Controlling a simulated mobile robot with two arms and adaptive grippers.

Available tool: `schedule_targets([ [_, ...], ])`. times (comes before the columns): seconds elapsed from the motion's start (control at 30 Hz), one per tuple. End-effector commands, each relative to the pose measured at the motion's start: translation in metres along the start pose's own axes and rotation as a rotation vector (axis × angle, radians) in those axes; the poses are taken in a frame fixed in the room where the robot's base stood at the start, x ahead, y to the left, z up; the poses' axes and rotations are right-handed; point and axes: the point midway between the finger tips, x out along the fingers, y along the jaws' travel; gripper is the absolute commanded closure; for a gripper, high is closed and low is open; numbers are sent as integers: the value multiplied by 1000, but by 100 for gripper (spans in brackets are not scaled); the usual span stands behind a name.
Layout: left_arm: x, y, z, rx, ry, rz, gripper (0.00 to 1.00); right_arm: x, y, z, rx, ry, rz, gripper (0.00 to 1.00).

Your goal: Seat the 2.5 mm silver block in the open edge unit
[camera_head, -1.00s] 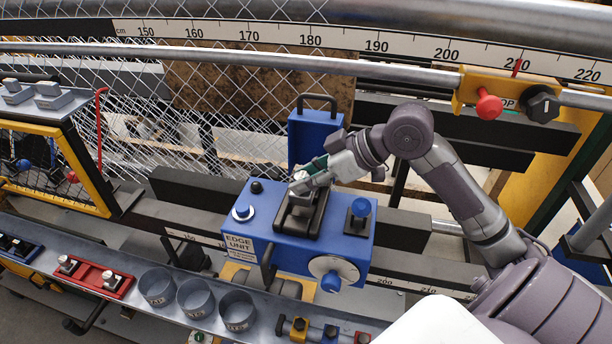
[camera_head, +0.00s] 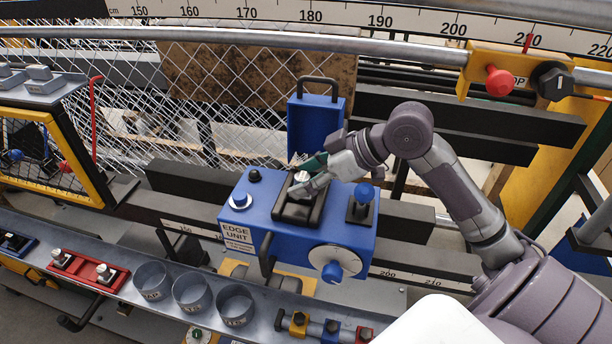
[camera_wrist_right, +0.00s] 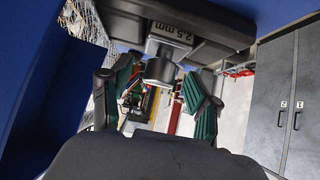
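The blue edge unit (camera_head: 345,243) stands in the middle of the head view with its blue lid (camera_head: 316,125) raised. The silver block (camera_head: 301,178) is at the black holder on top of the unit. In the right wrist view the block (camera_wrist_right: 168,45) shows its "2.5 mm" label and round knob, against the black holder (camera_wrist_right: 210,22). How deep it sits is hidden. My right gripper (camera_head: 305,179) is at the block. In the wrist view its green-padded fingers (camera_wrist_right: 160,86) are spread either side of the knob, with gaps visible. My left gripper is out of view.
A red rack (camera_head: 88,272) with silver pieces and several grey cups (camera_head: 191,294) stand on the front rail. A black clamp with a blue knob (camera_head: 364,193) is right of the holder. Wire mesh and a ruler run behind.

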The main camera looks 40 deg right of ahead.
Motion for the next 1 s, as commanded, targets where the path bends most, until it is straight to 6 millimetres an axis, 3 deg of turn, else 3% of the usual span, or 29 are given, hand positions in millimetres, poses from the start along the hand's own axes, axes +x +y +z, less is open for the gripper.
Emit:
schedule_targets([
  [0.27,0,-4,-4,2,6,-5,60,-3,0,2,2,-4,-1,39],
  [0.7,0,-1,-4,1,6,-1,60,-66,1,0,1,-1,1,39],
  [1.0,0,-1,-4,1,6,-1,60,-75,0,0,0,-1,0,39],
])
